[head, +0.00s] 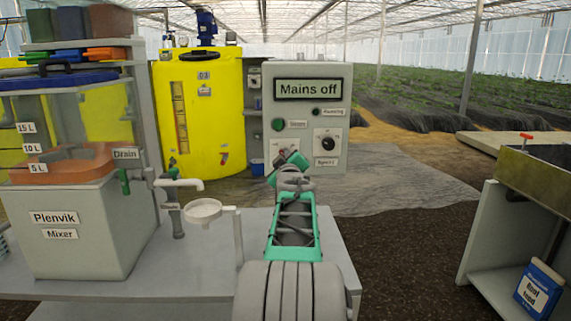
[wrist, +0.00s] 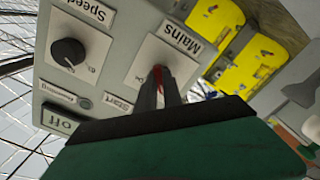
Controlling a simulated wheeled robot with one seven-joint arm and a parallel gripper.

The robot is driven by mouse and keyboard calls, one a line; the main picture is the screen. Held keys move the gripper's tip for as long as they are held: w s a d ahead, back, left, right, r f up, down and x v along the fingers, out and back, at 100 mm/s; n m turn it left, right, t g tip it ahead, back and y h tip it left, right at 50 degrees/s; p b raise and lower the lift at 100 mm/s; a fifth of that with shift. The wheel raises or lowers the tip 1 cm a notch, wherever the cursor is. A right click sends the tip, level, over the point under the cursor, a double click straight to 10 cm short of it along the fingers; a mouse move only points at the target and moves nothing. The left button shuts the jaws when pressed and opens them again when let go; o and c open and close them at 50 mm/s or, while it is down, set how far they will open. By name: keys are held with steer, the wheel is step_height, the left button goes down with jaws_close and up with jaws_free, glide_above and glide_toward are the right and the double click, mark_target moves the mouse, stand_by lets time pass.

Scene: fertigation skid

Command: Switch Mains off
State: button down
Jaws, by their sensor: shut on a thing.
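The grey control box (head: 335,110) stands beyond the bench in the head view. Its display (head: 309,88) reads "Mains off". In the wrist view the Mains switch (wrist: 158,75) shows as a bit of red on a white plate (wrist: 178,53) labelled "Mains". My gripper (wrist: 160,90) has its two dark fingers close together on this switch. In the head view my gripper (head: 290,155) reaches the lower left of the box and hides most of the Mains plate.
The Speed knob (head: 328,143) sits right of the Mains plate, with the green Start button (head: 278,124) above. A yellow tank (head: 215,110) stands left of the box. The Plenvik mixer (head: 75,225) and a small white dish (head: 203,211) occupy the bench.

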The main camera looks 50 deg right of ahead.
stand_by(0.4)
steer(key=c, duration=1.5)
jaws_free()
steer(key=v, duration=0.7)
steer(key=shift+s+a+p, duration=0.25)
steer(key=shift+s+p, duration=0.05)
steer(key=shift+p, duration=0.1)
